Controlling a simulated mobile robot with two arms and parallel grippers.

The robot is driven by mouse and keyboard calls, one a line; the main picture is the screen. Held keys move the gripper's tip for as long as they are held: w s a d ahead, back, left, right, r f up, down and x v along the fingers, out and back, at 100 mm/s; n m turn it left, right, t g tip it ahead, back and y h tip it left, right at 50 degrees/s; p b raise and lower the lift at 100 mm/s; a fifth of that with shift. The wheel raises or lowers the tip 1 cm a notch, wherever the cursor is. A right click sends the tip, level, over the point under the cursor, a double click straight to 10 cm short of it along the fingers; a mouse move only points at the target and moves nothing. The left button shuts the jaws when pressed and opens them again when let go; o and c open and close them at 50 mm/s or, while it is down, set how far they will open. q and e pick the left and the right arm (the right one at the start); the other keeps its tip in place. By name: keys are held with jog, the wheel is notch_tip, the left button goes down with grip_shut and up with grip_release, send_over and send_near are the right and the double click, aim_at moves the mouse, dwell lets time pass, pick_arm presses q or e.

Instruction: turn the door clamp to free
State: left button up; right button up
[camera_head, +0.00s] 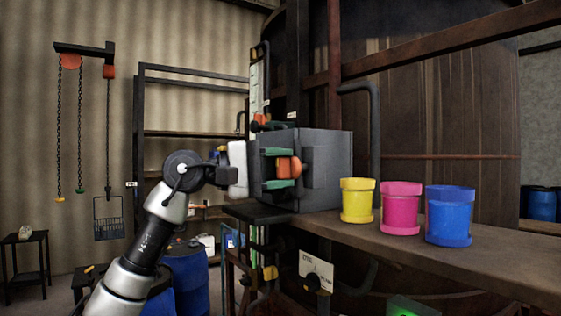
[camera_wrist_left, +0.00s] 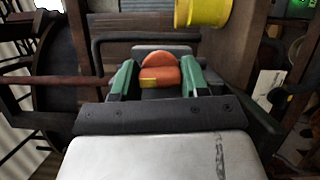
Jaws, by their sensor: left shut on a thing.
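The door clamp is an orange rounded knob (camera_head: 288,167) on the face of a dark grey box (camera_head: 325,160) at the left end of the ledge. In the left wrist view the orange knob (camera_wrist_left: 160,68) has a yellow mark on its near side, with a grey plate (camera_wrist_left: 164,48) behind it. My left gripper (camera_head: 281,168) has its green-padded fingers above and below the knob and is shut on it. In the wrist view the left gripper's fingers (camera_wrist_left: 160,76) flank the knob on both sides. My right gripper is in neither view.
Yellow (camera_head: 357,200), pink (camera_head: 401,208) and blue (camera_head: 449,215) pots stand on the ledge (camera_head: 500,260) right of the box. A large wooden vat (camera_head: 440,110) rises behind. A dial panel (camera_head: 316,272) is below the ledge. Blue barrels (camera_head: 187,275) stand near my left arm.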

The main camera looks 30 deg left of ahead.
pick_arm(q)
jog(key=shift+m, duration=0.6)
jog(key=o, duration=0.9)
jog(key=shift+s+a+f, duration=0.1)
jog(key=shift+s+a, duration=0.1)
jog(key=shift+a, duration=0.05)
jog(key=b+v, duration=0.3)
jog(key=v, duration=0.7)
jog(key=shift+r, duration=0.25)
